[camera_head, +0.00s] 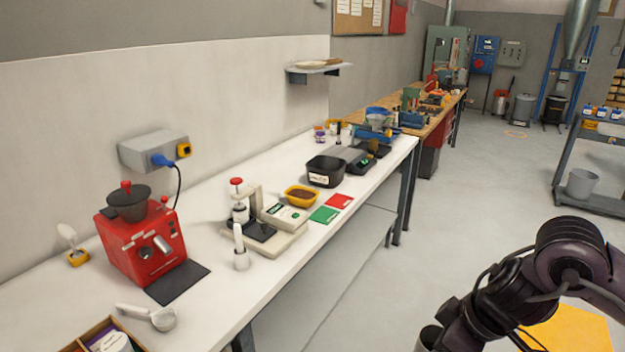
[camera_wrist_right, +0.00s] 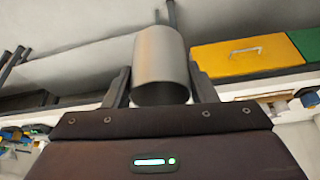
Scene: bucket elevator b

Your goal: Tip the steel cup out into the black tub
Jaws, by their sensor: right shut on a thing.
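The steel cup (camera_wrist_right: 160,55) is a plain grey cylinder between the two fingers of my right gripper (camera_wrist_right: 160,85) in the right wrist view. The gripper is shut on it. The black tub (camera_head: 325,171) with a white label stands on the white bench, well away from the cup, up and to the left in the head view. The tub's inside looks dark. My left gripper is not in view.
On the white bench (camera_head: 220,312) stand a red grinder (camera_head: 145,250), a press (camera_head: 238,205), a yellow tray of brown grounds (camera_head: 301,196), green and red cards, and a dark scale (camera_head: 354,158) right behind the tub. Open floor (camera_head: 460,215) lies right of the bench.

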